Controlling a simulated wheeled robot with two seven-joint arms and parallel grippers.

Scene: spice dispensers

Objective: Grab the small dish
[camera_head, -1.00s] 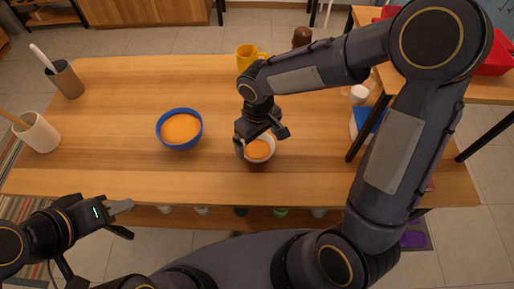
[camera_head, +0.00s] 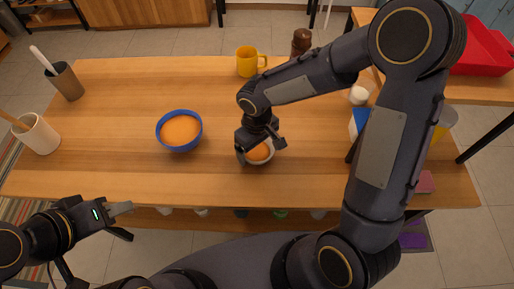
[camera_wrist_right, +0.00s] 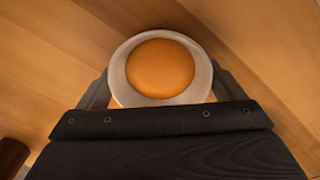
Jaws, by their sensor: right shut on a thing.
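The small dish (camera_head: 261,159) is a white bowl with orange contents, near the front middle of the wooden table. My right gripper (camera_head: 259,146) is over it and shut on it. In the right wrist view the small dish (camera_wrist_right: 116,74) lies between the two fingers of my right gripper (camera_wrist_right: 160,88), one at each side. Whether the dish is lifted off the table I cannot tell. My left gripper (camera_head: 126,220) is in front of the table's front edge at the left, empty, with its fingers apart.
A blue bowl (camera_head: 160,137) with orange contents stands left of the dish. A yellow mug (camera_head: 246,62) and a brown grinder (camera_head: 301,42) stand at the back. Utensil holders (camera_head: 41,137) are at the left edge. A red tray (camera_head: 482,50) lies on the right-hand surface.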

